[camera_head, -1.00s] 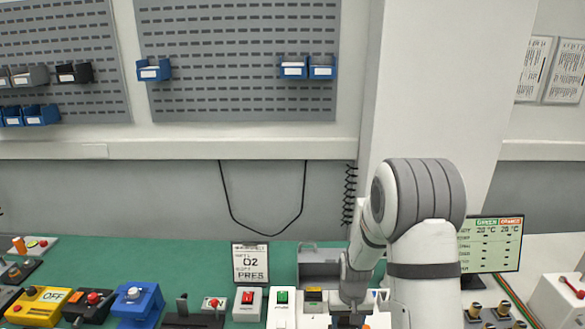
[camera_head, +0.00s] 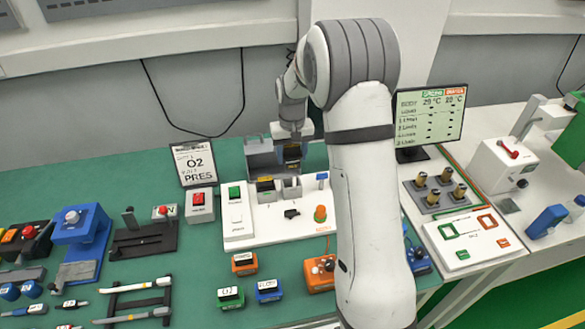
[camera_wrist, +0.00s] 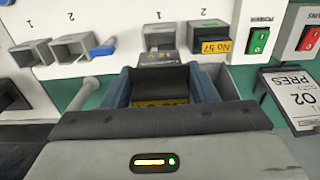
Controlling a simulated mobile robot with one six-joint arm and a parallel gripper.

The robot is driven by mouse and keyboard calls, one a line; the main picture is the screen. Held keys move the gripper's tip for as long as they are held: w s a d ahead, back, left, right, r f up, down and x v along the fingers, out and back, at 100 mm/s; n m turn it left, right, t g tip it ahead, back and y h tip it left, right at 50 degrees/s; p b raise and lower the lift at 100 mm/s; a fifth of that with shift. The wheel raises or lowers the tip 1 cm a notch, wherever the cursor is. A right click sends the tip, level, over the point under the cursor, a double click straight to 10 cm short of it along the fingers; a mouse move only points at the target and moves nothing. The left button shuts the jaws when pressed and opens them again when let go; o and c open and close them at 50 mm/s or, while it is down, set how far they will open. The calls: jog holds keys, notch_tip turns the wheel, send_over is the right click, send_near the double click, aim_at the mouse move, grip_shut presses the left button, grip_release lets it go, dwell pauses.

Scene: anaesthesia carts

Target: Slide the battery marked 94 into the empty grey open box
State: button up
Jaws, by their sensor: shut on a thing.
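My gripper (camera_wrist: 158,92) is shut on a black battery (camera_wrist: 160,82) with a yellow label. Its number cannot be read. In the head view my gripper (camera_head: 292,138) holds the battery (camera_head: 292,152) by the grey bin, behind the white panel. A small grey open box (camera_wrist: 158,37), marked 1, looks empty and lies just beyond the battery in the wrist view. It also shows in the head view (camera_head: 291,188). The box beside it, marked 2, holds a battery labelled No 57 (camera_wrist: 210,42); this battery (camera_head: 265,185) also shows in the head view.
A grey bin (camera_head: 262,160) stands behind the white panel (camera_head: 265,228). Two more grey sockets (camera_wrist: 72,47) and a blue lever (camera_wrist: 103,48) are on the panel. Green (camera_head: 235,193) and red (camera_head: 200,200) switches and a sign (camera_head: 194,162) stand left.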

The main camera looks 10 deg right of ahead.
aim_at(292, 168)
dwell(0.3)
jog(key=shift+f+b, duration=2.15)
jog(key=shift+f, duration=0.75)
jog(key=shift+s, duration=0.1)
jog(key=shift+f+b, duration=1.55)
jog(key=shift+f, duration=0.35)
jog(key=o, duration=0.9)
jog(key=shift+a, duration=0.1)
jog(key=shift+r, duration=0.15)
notch_tip(292, 168, up, 8)
jog(key=shift+f+b, duration=0.15)
jog(key=shift+b, duration=0.35)
